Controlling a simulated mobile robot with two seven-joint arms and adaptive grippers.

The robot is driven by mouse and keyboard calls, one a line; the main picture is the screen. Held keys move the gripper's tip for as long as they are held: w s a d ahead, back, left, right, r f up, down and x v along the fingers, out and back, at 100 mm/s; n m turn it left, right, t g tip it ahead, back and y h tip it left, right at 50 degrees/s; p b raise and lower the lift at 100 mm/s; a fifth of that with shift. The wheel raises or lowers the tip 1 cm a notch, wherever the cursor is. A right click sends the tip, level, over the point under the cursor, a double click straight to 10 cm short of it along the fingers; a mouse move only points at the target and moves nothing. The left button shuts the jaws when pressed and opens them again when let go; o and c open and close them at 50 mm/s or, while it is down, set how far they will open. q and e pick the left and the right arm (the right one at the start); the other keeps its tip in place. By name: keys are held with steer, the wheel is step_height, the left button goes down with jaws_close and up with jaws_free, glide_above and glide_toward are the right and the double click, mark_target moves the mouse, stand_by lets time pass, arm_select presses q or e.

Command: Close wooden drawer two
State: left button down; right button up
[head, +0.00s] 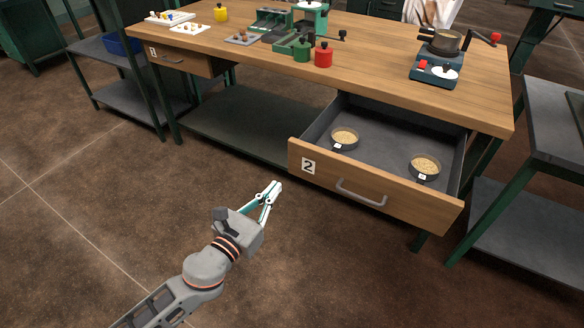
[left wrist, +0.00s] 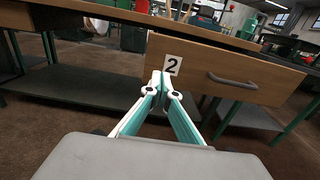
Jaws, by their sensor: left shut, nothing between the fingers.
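Wooden drawer two (head: 390,205) is pulled well out of the workbench. Its front carries a "2" label and a grey handle (head: 361,193). Two round pans of grain-like material, a left one (head: 344,138) and a right one (head: 425,165), lie inside. My left gripper (head: 274,189) is shut and empty. It is in front of and left of the drawer front in the head view. In the left wrist view its fingertips (left wrist: 161,77) appear just below the "2" label, with the drawer front (left wrist: 215,62) beyond; whether they touch it I cannot tell. My right gripper is not in view.
Drawer one (head: 180,60) at the left appears shut. A lower shelf (head: 235,120) lies under the bench. A grey side table (head: 555,115) stands at right. The floor in front is clear.

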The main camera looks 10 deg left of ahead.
mark_target(299, 160)
arm_select(q)
steer(key=x, duration=0.9)
steer(key=shift+w+d+f+b, duration=0.15)
steer(key=shift+w+f+b, duration=0.1)
steer(key=shift+b, duration=0.15)
steer(key=shift+w, duration=0.25)
steer(key=shift+r, duration=0.1)
steer(key=shift+w+d, duration=0.1)
steer(key=shift+w, duration=0.05)
